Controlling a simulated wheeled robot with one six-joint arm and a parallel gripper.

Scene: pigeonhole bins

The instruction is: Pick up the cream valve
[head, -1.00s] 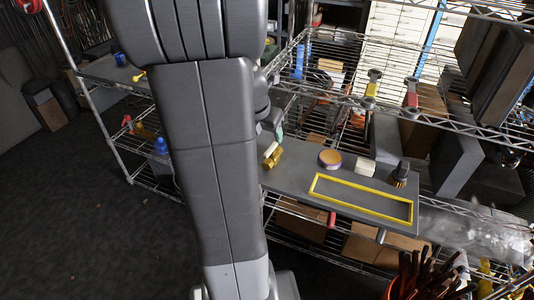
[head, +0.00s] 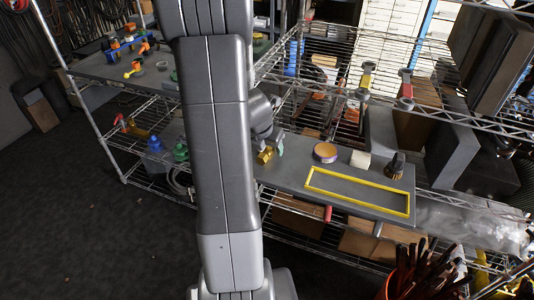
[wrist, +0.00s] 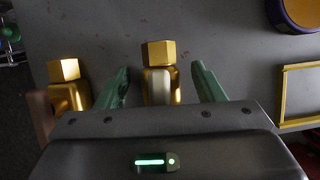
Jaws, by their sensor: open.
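The cream valve (wrist: 158,87) shows in the wrist view, with a gold hex end and a cream strip along its gold body. It lies on the grey board between my gripper's two green fingers (wrist: 161,75). The fingers are open, with a gap visible on each side of the valve. My gripper's body hides the valve's lower part. In the head view, my gripper (head: 269,140) is low over the board, partly hidden by my arm. A gold piece (head: 265,156) shows there; I cannot tell which valve it is.
Another gold valve (wrist: 67,88) lies just outside the left finger in the wrist view. A purple-and-tan roll (head: 325,152), a cream block (head: 360,159) and a dark knobbed piece (head: 396,166) stand on the board. A yellow frame (head: 350,206) lies in front of them.

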